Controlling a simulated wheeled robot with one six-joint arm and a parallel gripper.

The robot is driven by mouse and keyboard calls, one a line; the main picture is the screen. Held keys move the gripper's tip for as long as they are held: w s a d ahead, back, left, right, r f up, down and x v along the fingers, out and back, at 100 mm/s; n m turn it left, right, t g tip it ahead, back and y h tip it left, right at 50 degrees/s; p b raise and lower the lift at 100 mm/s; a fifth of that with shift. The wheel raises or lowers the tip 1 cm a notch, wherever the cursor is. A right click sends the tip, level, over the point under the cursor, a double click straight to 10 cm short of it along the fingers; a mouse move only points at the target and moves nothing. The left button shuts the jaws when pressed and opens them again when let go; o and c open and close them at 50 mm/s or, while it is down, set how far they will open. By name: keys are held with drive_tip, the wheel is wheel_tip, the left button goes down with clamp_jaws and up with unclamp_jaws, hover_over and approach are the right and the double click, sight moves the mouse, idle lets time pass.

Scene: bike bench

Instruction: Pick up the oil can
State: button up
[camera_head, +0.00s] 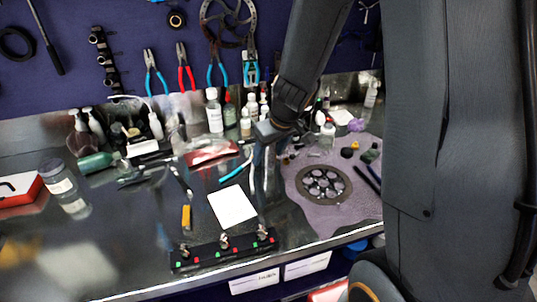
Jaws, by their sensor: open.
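My gripper (262,160) hangs over the middle of the metal bench, in front of a row of bottles at the back. Its jaws are small and dark in this view; they are open, and I see nothing held between them. I cannot single out the oil can for certain. Several small bottles stand at the back, among them a tall white bottle (213,111) just left of my gripper and a white bottle (327,135) to its right. My arm hides part of the back of the bench.
A purple mat (300,190) holding a dark round chainring (323,184) lies at right. A white card (232,206) and a dark strip with clips (222,251) lie in front. A jar (56,178) stands at left. Pliers (184,68) hang on the back wall.

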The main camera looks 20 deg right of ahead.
drive_tip(key=shift+c, duration=0.4)
clamp_jaws()
drive_tip(key=shift+r, duration=0.1)
